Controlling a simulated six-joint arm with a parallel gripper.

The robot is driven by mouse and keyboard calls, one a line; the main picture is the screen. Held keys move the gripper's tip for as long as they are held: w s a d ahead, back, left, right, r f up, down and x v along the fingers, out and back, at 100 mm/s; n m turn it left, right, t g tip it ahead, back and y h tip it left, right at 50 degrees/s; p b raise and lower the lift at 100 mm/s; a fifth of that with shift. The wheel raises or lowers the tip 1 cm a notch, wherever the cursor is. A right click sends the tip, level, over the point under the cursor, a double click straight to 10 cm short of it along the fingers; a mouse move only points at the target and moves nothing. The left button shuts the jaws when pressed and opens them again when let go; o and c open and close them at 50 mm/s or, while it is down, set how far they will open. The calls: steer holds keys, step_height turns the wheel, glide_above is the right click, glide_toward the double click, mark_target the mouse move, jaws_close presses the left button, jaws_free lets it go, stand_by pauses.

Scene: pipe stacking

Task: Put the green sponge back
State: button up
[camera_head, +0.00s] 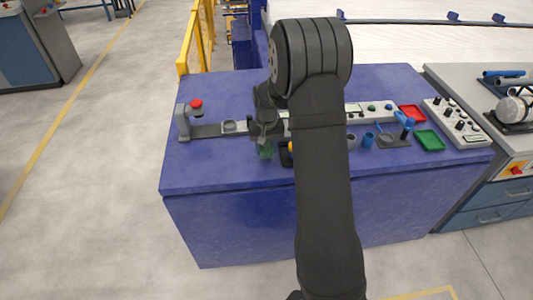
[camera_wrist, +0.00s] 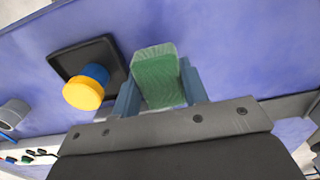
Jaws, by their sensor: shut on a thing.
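The green sponge (camera_wrist: 158,79) is held between the two blue-grey fingers of my gripper (camera_wrist: 157,92) in the wrist view. My gripper is shut on it, one finger along each side. In the head view the sponge (camera_head: 265,149) shows as a small green patch below my gripper (camera_head: 266,138), over the front part of the blue table. I cannot tell whether the sponge touches the table. My arm hides part of the table in the head view.
A black square tray (camera_wrist: 66,59) beside the sponge holds a blue and yellow piece (camera_wrist: 86,88). A grey rail (camera_head: 205,131) with a red-topped post (camera_head: 196,104) runs across the blue table (camera_head: 225,177). Red (camera_head: 411,113) and green (camera_head: 430,140) trays lie at right. The table's front left is clear.

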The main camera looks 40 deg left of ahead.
mark_target(267, 154)
steer(key=shift+f, duration=1.6)
steer(key=o, duration=1.1)
steer(key=shift+f, duration=0.1)
step_height(267, 154, up, 12)
steer(key=shift+r, duration=0.15)
step_height(267, 154, down, 12)
steer(key=shift+d+f, duration=0.1)
steer(key=shift+f, duration=0.15)
step_height(267, 154, up, 3)
steer(key=shift+f, duration=0.1)
steer(key=shift+r, duration=0.8)
